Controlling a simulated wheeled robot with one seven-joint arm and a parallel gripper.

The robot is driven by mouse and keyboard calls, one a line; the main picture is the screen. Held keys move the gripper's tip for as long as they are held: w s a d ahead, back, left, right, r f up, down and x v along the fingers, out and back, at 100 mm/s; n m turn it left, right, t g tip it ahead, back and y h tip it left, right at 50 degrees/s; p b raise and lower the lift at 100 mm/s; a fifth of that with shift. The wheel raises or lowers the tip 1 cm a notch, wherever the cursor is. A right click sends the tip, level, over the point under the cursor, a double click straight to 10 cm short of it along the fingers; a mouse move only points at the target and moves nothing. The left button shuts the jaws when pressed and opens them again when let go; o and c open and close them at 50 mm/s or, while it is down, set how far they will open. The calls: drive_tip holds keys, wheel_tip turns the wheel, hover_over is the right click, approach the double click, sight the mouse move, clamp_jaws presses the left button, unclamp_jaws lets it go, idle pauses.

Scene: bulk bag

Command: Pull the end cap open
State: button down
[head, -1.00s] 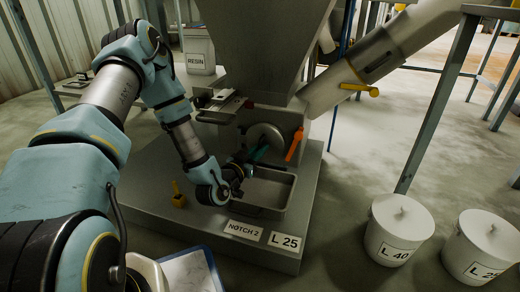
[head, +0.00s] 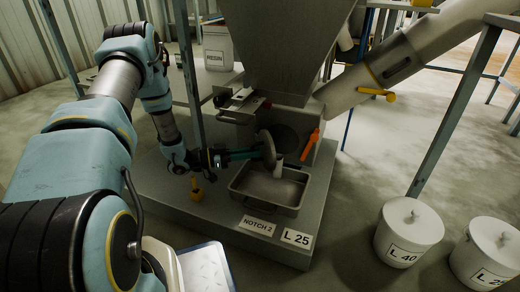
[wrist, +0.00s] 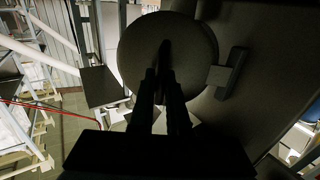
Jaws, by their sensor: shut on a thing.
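The end cap (head: 268,148) is a grey disc, seen nearly edge-on in the head view. It stands swung out from the dark round opening (head: 288,138) in the machine's front. In the wrist view the cap (wrist: 192,45) is a broad dark round face ahead of my fingers. My gripper (head: 257,153) comes from the left and is shut on the cap's handle (wrist: 165,58), a dark upright bar. Pale material (head: 278,170) shows below the opening, down to the grey tray (head: 237,194), where a pale heap lies. The exact finger contact is dark.
An orange lever (head: 311,144) is right of the opening. A small yellow-topped piece (head: 196,190) stands on the plinth left of the tray. A frame post (head: 188,75) rises behind my arm. Lidded white buckets (head: 408,232) stand on the floor at right.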

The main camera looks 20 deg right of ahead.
drive_tip(key=shift+w+a+r+p, duration=0.1)
drive_tip(key=shift+w+a+p, duration=1.3)
drive_tip(key=shift+w+a, duration=0.6)
drive_tip(key=shift+d, duration=0.1)
drive_tip(key=c, duration=0.9)
unclamp_jaws()
drive_tip(key=a+p, duration=0.1)
drive_tip(key=a, duration=0.2)
drive_tip(key=w+a+p, duration=0.1)
drive_tip(key=a, duration=0.3)
drive_tip(key=a+p, duration=0.1)
drive_tip(key=a, duration=0.2)
drive_tip(key=shift+w+a, duration=0.35)
drive_tip(key=shift+w, duration=0.05)
